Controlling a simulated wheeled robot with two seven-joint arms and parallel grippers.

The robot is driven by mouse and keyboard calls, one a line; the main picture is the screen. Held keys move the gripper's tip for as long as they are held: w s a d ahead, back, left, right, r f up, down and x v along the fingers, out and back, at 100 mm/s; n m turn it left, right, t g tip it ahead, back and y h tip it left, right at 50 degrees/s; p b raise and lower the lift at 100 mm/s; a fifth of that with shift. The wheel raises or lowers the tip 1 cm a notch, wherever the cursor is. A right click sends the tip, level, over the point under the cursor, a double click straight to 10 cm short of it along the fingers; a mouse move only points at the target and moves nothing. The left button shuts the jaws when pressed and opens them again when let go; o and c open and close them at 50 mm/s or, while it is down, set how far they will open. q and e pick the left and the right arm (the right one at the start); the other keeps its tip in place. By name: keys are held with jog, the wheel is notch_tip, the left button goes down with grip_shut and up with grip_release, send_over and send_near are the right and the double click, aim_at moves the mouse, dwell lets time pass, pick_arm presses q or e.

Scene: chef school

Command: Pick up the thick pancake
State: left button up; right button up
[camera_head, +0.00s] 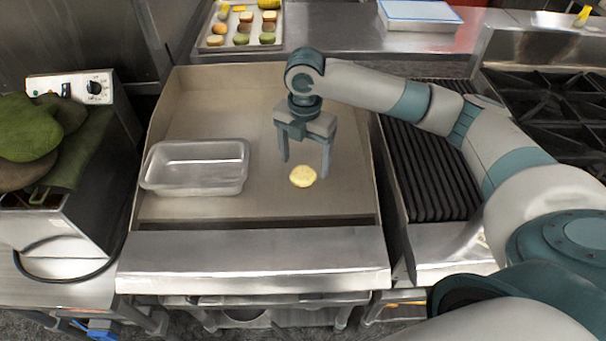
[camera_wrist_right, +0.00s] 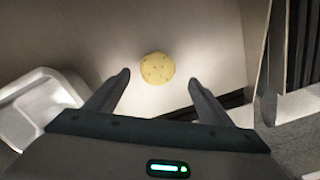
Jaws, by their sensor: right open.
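The pancake (camera_head: 303,176) is a small round pale-yellow disc lying flat on the steel griddle plate (camera_head: 240,110), near the plate's front. My right gripper (camera_head: 306,168) is open and points down close to it, with the two fingers apart and nothing between them. In the right wrist view the pancake (camera_wrist_right: 157,68) shows whole, beyond the fingertips (camera_wrist_right: 158,80) and roughly centred between them. I see no contact between fingers and pancake. My left gripper is not in view.
A clear rectangular container (camera_head: 195,167) stands on the griddle left of the pancake; its corner (camera_wrist_right: 35,105) shows in the right wrist view. A ribbed grill (camera_head: 430,165) lies to the right. A tray (camera_head: 240,42) of small round items sits behind. The griddle's back is clear.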

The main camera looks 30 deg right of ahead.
aim_at(303, 174)
jog(key=shift+w+a+f+p, duration=0.1)
jog(key=shift+f+p, duration=0.25)
jog(key=shift+f, duration=0.75)
jog(key=shift+w+a+f+p, duration=0.1)
jog(key=shift+f+p, duration=0.2)
jog(key=shift+f, duration=0.8)
jog(key=c, duration=1.2)
